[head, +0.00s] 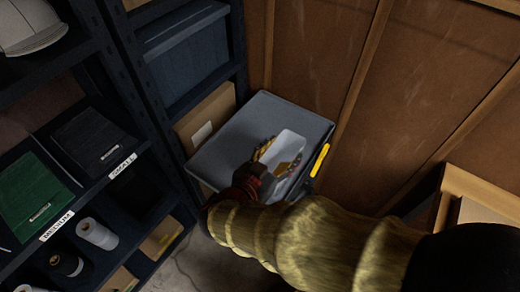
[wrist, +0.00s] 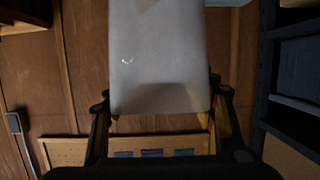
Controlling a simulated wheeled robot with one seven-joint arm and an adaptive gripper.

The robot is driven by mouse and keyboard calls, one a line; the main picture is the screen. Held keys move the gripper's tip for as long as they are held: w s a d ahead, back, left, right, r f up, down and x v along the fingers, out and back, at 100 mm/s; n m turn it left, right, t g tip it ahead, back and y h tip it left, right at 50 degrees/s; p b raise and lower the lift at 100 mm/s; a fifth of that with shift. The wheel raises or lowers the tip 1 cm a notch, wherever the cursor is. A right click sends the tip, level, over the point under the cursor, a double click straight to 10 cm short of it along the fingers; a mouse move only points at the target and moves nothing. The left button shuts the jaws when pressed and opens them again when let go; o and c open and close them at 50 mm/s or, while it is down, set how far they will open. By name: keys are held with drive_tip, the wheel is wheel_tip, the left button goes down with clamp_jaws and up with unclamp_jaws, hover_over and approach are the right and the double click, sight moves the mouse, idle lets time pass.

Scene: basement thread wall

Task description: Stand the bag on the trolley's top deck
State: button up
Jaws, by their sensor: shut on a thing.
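The pale grey-white bag (head: 290,148) is in my gripper (head: 266,160), over the right part of the trolley's grey top deck (head: 235,130). My gripper is shut on the bag, and its fingers hide part of it. In the wrist view the bag (wrist: 160,55) fills the middle, with the fingers of my gripper (wrist: 162,100) on its two sides. I cannot tell whether the bag's bottom touches the deck. The deck's left and far parts are bare.
A dark shelf rack (head: 135,75) stands close on the left, holding a blue-grey bin (head: 185,55) and folded cloth (head: 92,140). A yellow piece (head: 320,160) sits at the deck's right edge. A brown panelled wall (head: 320,45) is behind.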

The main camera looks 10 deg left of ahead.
drive_tip(key=w+a+f+b, duration=0.5)
drive_tip(key=w+a+f, duration=0.2)
drive_tip(key=f, duration=0.5)
drive_tip(key=shift+w+a, duration=0.4)
drive_tip(key=shift+a, duration=0.45)
drive_tip(key=shift+f, duration=0.15)
drive_tip(key=o, duration=1)
drive_tip(key=p+v, duration=0.3)
drive_tip(key=v, duration=0.9)
